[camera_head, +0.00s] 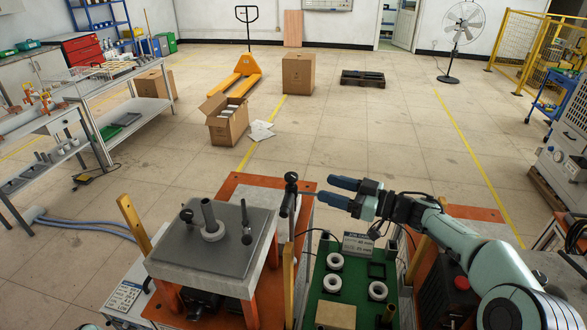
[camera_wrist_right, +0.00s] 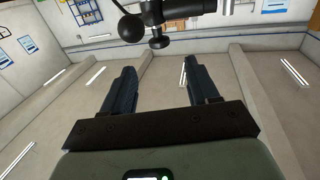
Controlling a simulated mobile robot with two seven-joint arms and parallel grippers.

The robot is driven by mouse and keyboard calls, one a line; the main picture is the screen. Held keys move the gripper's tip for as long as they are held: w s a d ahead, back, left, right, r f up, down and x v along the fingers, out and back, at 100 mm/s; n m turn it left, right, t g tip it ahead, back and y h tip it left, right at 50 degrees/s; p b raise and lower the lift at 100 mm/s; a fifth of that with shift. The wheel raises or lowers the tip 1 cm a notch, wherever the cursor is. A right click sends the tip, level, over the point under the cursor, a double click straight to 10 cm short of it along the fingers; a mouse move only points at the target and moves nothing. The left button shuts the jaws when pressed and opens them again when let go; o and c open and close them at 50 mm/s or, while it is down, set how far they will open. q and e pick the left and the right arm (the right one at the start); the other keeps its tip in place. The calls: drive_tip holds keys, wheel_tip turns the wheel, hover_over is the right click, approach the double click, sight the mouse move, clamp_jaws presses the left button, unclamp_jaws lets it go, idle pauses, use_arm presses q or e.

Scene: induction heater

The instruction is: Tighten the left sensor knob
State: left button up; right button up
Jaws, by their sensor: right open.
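The induction heater (camera_head: 185,262) has a grey top plate with a ring and post on it. A dark knob (camera_head: 186,215) sits at the plate's left, and a dark handle (camera_head: 247,236) stands at its right. A black upright post with a ball knob (camera_head: 291,178) rises at the heater's right edge. Which one is the left sensor knob, I cannot tell. My right gripper (camera_head: 326,190) is open and empty, fingers pointing left, just right of the ball-knob post. In the wrist view a black ball knob (camera_wrist_right: 132,28) shows beyond the open fingers (camera_wrist_right: 160,66). My left gripper is not in view.
A green board (camera_head: 317,270) with several white rings lies right of the heater. A small labelled panel (camera_head: 358,245) stands at its back. Yellow-brown uprights (camera_head: 134,225) flank the heater. Open floor (camera_head: 350,135) lies behind, with cardboard boxes (camera_head: 227,120) farther back.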

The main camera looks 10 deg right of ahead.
sight(291, 175)
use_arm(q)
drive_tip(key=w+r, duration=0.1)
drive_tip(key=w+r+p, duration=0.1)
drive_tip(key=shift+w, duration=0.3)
use_arm(e)
drive_tip(key=x, duration=1.1)
drive_tip(key=shift+w+a, duration=0.1)
drive_tip(key=shift+w, duration=0.1)
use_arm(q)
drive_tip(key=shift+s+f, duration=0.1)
use_arm(e)
drive_tip(key=c, duration=1)
